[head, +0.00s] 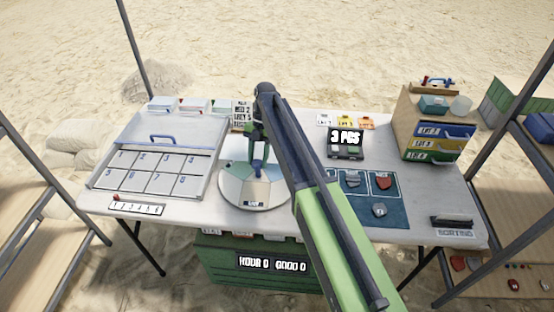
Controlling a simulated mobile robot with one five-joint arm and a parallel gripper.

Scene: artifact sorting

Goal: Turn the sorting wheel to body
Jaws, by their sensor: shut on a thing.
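The sorting wheel (234,192) is a round disc in white and pale tones, lying near the middle of the table. A small dark label with light lettering (254,204) is at its front edge, too small to read. My gripper (258,165) is over the middle of the wheel, pointing down, shut on the blue knob (258,169) of the wheel. My arm hides the right side of the wheel and part of the table behind it. I cannot make out the word "body" on the wheel.
A tray with numbered squares (119,181) is on the left. A scale reading "3 PCS" (345,143) stands right of my arm, behind a blue mat (395,212) with pieces. A drawer cabinet (413,113) is at the right back.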

